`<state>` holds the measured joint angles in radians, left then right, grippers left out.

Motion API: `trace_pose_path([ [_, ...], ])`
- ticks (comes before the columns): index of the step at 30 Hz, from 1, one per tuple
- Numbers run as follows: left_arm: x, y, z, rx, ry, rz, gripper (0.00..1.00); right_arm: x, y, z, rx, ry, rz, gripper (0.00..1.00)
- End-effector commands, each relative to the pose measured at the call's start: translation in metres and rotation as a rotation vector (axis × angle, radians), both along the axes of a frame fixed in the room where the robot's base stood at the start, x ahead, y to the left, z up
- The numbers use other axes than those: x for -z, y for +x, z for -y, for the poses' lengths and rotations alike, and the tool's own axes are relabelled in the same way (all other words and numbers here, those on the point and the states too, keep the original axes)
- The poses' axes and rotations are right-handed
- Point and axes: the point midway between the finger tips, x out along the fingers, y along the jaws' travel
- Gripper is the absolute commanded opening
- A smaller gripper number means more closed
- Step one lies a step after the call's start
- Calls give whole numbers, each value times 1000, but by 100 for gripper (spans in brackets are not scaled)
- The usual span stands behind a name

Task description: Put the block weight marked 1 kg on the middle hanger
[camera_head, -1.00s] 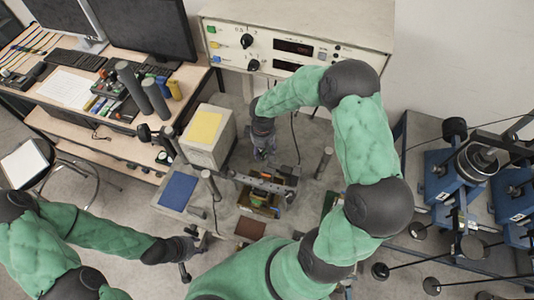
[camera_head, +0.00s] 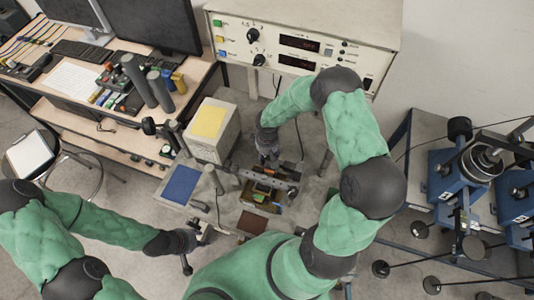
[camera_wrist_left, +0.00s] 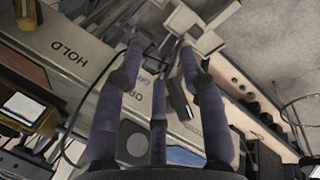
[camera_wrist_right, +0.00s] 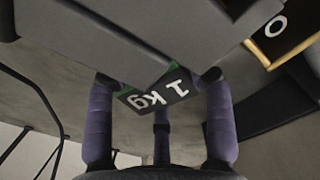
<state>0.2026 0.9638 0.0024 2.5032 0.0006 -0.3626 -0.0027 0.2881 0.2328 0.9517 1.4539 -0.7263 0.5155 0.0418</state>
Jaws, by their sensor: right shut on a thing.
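My right gripper (camera_head: 268,160) is over the grey bench, just behind a dark rack with small coloured blocks. In the right wrist view its fingers (camera_wrist_right: 160,95) are around a block weight (camera_wrist_right: 150,88) with a black and green label reading 1 kg; the label looks upside down. In the head view I cannot make out that block. My left gripper (camera_head: 190,240) is at the bench's left front corner, its fingers (camera_wrist_left: 160,60) apart. Blue lever frames (camera_head: 440,175) with black-ended rods stand at the right; I cannot tell which hanger is the middle one.
The dark rack (camera_head: 268,182) is in the middle of the bench. A control cabinet (camera_head: 300,45) stands behind. A desk (camera_head: 60,105) is at the left.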

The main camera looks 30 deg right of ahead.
Motion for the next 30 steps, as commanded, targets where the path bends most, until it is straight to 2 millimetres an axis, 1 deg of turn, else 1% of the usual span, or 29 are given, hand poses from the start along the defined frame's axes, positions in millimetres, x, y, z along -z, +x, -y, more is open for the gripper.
trace_pose_path([
  [6, 4, 0, 0, 0, 0, 0, 40, 2, 1, 0, 0, -1, 3, 0],
  [7, 4, 0, 0, 0, 0, 0, 40, 3, 0, 0, -1, 1, -1, 56],
  [8, 3, 0, 0, 0, 0, 0, 40, 3, -1, 0, -1, 1, -1, 64],
  [9, 3, 0, 0, 0, 0, 0, 40, 2, -1, 0, -1, 1, -1, 76],
  [10, 3, 0, 0, 0, 0, 0, 40, 2, -1, 0, -1, 1, -1, 77],
  [19, 3, 0, 0, 0, 0, 0, 40, 2, 0, 0, -1, 1, -1, 77],
  [23, -2, 0, 0, 0, 0, 0, 40, -2, 0, 0, -1, 1, -1, 77],
  [26, 0, 0, 0, 0, 0, 0, 40, -13, 1, 0, 0, 0, 2, 77],
  [30, 1, 0, 0, 0, 0, 0, 40, -41, 1, 0, 0, -1, 4, 77],
])
